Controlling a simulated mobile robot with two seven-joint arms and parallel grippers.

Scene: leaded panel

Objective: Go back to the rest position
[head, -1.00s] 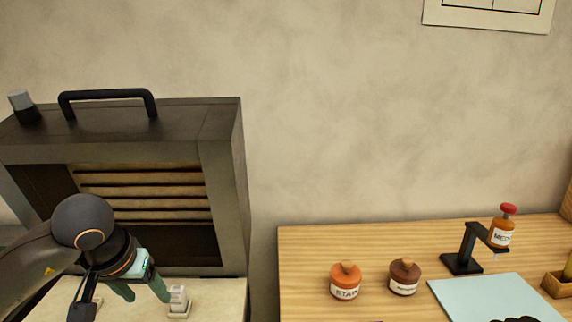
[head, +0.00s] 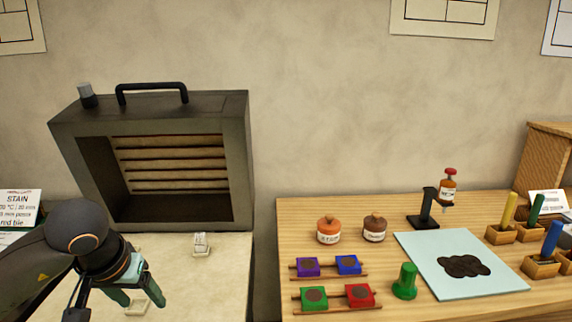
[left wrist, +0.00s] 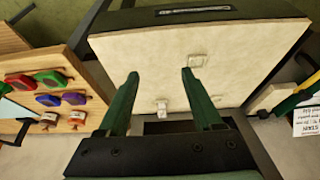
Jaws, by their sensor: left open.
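My left gripper (head: 138,292) is at the lower left in the head view, above the pale bench top (head: 185,280) in front of the kiln (head: 240,165). Its green fingers are apart with nothing held between them. A small pale square dish (head: 137,306) shows on the bench behind the fingers. In the left wrist view the open fingers (left wrist: 160,76) point over the pale bench top (left wrist: 125,60), with the empty dish (left wrist: 197,60) beyond them. My right gripper is not in view.
A small holder with a white piece (head: 201,244) stands on the bench by the kiln. A wooden table (head: 300,214) at the right carries jars, coloured blocks, a green knob (head: 405,282), a bottle stand (head: 424,212) and a pale blue sheet (head: 420,250). A sign (head: 20,208) stands left.

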